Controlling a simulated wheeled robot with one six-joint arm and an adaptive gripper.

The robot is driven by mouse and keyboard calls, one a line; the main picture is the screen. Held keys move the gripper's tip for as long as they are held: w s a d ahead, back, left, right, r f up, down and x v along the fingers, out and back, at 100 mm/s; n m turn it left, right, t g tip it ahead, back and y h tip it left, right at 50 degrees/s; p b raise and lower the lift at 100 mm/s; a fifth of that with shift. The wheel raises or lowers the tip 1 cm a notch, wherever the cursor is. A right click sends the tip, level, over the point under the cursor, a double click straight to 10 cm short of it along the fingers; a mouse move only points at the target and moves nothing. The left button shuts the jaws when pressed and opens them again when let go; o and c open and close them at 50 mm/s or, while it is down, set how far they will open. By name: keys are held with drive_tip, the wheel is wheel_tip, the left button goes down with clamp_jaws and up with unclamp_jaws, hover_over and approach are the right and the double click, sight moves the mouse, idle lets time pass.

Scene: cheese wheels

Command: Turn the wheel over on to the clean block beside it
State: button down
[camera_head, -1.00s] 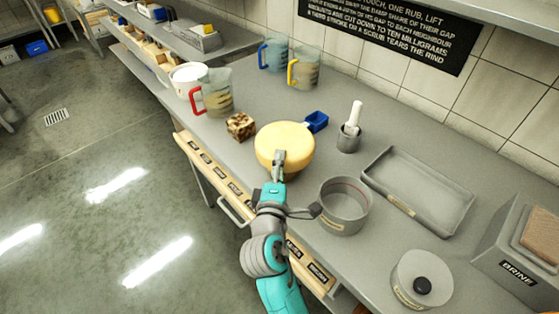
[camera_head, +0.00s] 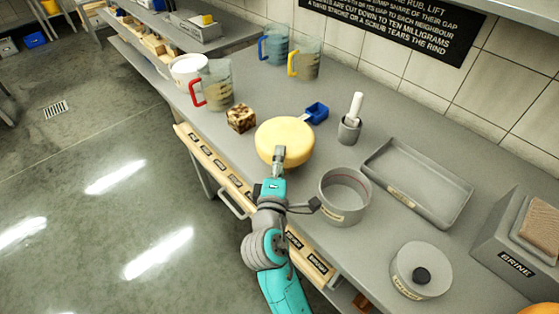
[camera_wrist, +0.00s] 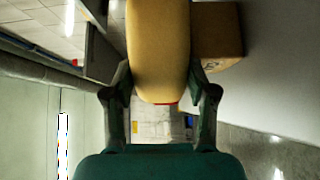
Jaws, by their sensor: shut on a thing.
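A yellow cheese wheel (camera_head: 285,138) is near the front of the grey bench, its broad face showing on top. My gripper (camera_head: 279,157) is shut on its near edge. In the wrist view the wheel (camera_wrist: 158,50) fills the space between the two fingers of my gripper (camera_wrist: 161,82). A tan block (camera_wrist: 217,35) with a small dark mark shows beside the wheel there. In the head view no plain block shows; the wheel may hide it. I cannot tell whether the wheel touches a block or the bench.
A dark-spotted block (camera_head: 241,118) stands left of the wheel. A blue scoop (camera_head: 316,112) lies behind it, and a small pot with a white-handled tool (camera_head: 349,130) stands behind right. A round grey mould (camera_head: 344,197) is close right. A tray (camera_head: 416,187) lies farther right.

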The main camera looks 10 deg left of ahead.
idle(0.3)
drive_tip(key=shift+c, duration=1.3)
unclamp_jaws()
drive_tip(key=shift+f, duration=0.3)
drive_tip(key=s, duration=1.2)
drive_tip(key=shift+d+r, duration=0.15)
drive_tip(key=shift+d, duration=0.15)
drive_tip(key=shift+s, duration=0.1)
